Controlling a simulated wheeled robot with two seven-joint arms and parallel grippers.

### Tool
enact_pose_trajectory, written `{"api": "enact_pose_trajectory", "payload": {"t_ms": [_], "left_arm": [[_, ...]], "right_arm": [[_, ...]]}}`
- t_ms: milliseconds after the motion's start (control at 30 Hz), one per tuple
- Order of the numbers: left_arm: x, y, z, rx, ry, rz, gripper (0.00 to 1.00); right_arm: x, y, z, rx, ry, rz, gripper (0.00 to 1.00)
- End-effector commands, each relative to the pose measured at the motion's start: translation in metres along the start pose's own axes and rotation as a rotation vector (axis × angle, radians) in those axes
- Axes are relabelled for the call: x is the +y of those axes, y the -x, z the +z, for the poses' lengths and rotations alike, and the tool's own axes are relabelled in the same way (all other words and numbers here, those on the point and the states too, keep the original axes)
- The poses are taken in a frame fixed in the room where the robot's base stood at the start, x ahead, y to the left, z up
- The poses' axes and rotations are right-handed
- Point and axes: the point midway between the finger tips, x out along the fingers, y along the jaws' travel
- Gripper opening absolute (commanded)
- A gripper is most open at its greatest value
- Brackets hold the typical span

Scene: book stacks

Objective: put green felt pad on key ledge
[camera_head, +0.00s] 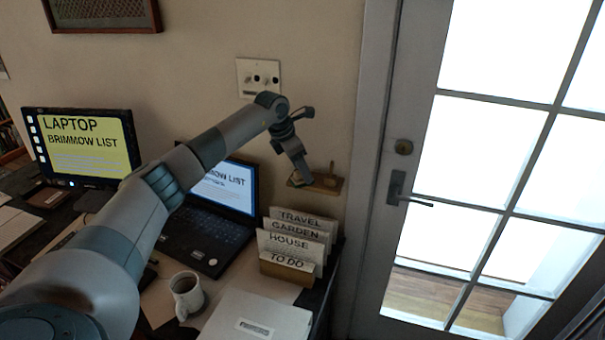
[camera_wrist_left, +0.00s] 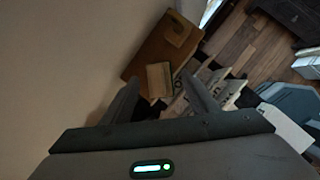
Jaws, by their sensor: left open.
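The key ledge (camera_head: 329,187) is a small wooden shelf on the wall left of the door, with a short upright piece on it. It also shows as a brown board in the left wrist view (camera_wrist_left: 150,52). My left gripper (camera_head: 302,178) points down at the left end of the ledge, its fingers apart. In the left wrist view a small olive-tan rectangle (camera_wrist_left: 158,80) lies at the ledge's near end, between and beyond the fingertips. I cannot tell whether it is the green felt pad. No clearly green pad shows elsewhere. My right gripper is out of view.
Below the ledge a desk holds a card holder (camera_head: 287,268) with labelled cards, an open laptop (camera_head: 205,235), a white mug (camera_head: 187,293) and a pale box (camera_head: 257,318). A monitor (camera_head: 82,148) stands at left. A wall plate (camera_head: 258,78) is above my wrist. The door handle (camera_head: 397,190) is right.

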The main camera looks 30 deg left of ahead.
Motion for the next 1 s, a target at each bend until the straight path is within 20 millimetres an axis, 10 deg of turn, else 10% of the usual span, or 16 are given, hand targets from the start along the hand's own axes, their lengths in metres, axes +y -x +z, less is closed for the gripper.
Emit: {"api": "enact_pose_trajectory", "payload": {"t_ms": [500,1000], "left_arm": [[0.000,0.085,0.000,-0.003,-0.001,0.001,0.54],[-0.001,0.100,0.000,0.000,0.000,-0.001,0.54]], "right_arm": [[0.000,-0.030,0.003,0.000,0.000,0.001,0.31],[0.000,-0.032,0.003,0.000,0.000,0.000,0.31]]}}
